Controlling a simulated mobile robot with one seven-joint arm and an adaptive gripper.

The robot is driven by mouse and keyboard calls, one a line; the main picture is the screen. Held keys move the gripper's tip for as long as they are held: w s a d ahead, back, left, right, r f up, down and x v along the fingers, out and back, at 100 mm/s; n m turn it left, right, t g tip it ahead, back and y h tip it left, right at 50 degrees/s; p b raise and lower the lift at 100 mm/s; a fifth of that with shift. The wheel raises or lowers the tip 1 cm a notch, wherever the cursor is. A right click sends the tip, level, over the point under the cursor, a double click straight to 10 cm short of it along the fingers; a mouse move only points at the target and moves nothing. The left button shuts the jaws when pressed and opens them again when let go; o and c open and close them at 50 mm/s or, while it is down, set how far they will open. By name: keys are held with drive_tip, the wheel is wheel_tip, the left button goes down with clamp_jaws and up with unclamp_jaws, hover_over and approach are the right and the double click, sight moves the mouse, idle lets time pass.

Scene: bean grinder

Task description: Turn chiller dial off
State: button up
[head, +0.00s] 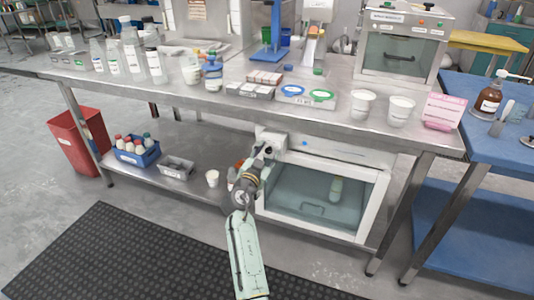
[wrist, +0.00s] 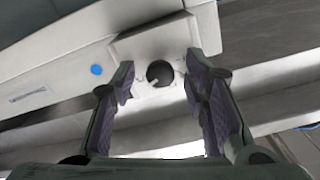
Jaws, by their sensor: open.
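The chiller (head: 345,155) is a white box with a glass door, on the shelf under the steel table. Its dial (wrist: 160,73) is a small dark round knob on a white panel in the wrist view. A pale mark shows on the knob's lower part; the setting labels are too small to read. My gripper (wrist: 160,80) is open, with one finger to each side of the dial and a gap on both sides. In the head view my gripper (head: 268,147) is at the chiller's upper left corner and hides the dial.
The steel table (head: 230,97) overhangs the chiller and bears bottles and cups. A blue crate (head: 137,152) and a grey bin (head: 176,168) stand on the lower shelf to the left.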

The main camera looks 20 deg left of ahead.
drive_tip(key=shift+c, duration=0.3)
clamp_jaws()
